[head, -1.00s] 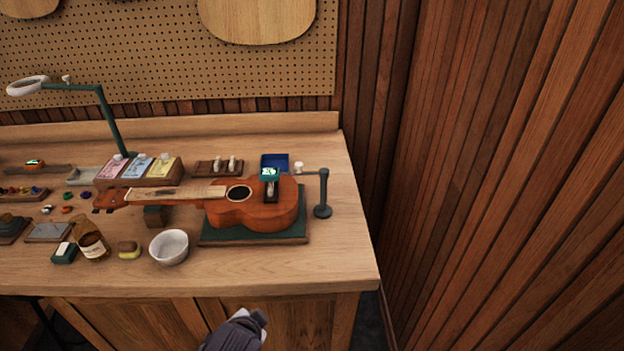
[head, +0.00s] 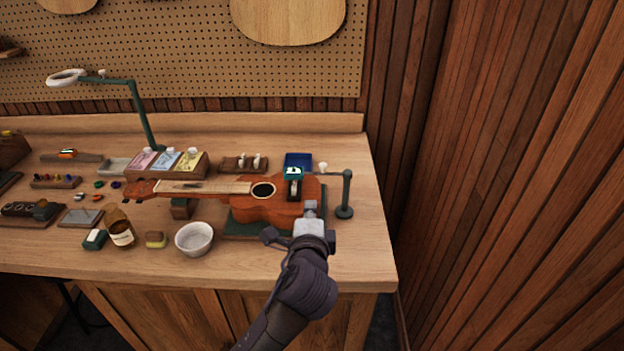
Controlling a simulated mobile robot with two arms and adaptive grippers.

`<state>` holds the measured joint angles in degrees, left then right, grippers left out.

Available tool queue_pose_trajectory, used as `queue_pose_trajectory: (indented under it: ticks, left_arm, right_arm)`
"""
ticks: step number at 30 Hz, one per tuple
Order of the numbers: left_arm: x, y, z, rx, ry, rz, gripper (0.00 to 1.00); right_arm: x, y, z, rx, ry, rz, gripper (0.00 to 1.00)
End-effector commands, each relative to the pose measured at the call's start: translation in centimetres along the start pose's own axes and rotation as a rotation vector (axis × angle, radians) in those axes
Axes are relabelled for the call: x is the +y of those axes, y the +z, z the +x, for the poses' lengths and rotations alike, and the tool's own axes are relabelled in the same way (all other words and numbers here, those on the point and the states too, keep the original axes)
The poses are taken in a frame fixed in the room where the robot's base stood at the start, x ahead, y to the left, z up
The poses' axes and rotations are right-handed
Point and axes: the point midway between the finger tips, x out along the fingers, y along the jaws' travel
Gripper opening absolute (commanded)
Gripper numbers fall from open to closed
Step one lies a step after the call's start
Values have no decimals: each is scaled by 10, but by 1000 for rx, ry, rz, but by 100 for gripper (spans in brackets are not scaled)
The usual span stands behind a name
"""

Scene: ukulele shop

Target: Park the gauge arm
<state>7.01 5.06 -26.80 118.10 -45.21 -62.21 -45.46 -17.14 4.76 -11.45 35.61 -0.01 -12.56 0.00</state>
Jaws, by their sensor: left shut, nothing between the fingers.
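The gauge arm is a dark green post (head: 345,195) on a round base at the bench's right end, with a thin horizontal arm reaching left. A white knob (head: 323,167) sits on that arm. Its gauge head (head: 293,173), with a small lit display, hangs over the body of the orange-brown ukulele (head: 277,207). My left gripper (head: 311,208) is shut and empty, in front of the ukulele's lower right body and left of the post. It hides part of the ukulele and its mat; I cannot tell whether it touches them. My right gripper is not in view.
A blue tray (head: 298,160) lies behind the gauge head. A green lamp (head: 143,115) rises at the back. The bench right of the post is clear, beside the wood wall.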

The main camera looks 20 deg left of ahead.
Motion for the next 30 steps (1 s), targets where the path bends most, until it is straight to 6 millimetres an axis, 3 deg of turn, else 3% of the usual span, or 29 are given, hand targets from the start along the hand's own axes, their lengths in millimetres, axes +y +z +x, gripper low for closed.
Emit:
queue_pose_trajectory:
  ticks: [5, 21, 30]
  left_arm:
    - [-1, 0, 17, -2, 0, 2, 0]
    - [-2, 1, 122, -2, 2, 0, 0]
    - [0, 0, 139, 0, 1, -2, 0]
  right_arm:
    - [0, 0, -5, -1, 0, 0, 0]
    - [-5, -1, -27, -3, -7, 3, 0]
    - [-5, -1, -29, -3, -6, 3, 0]
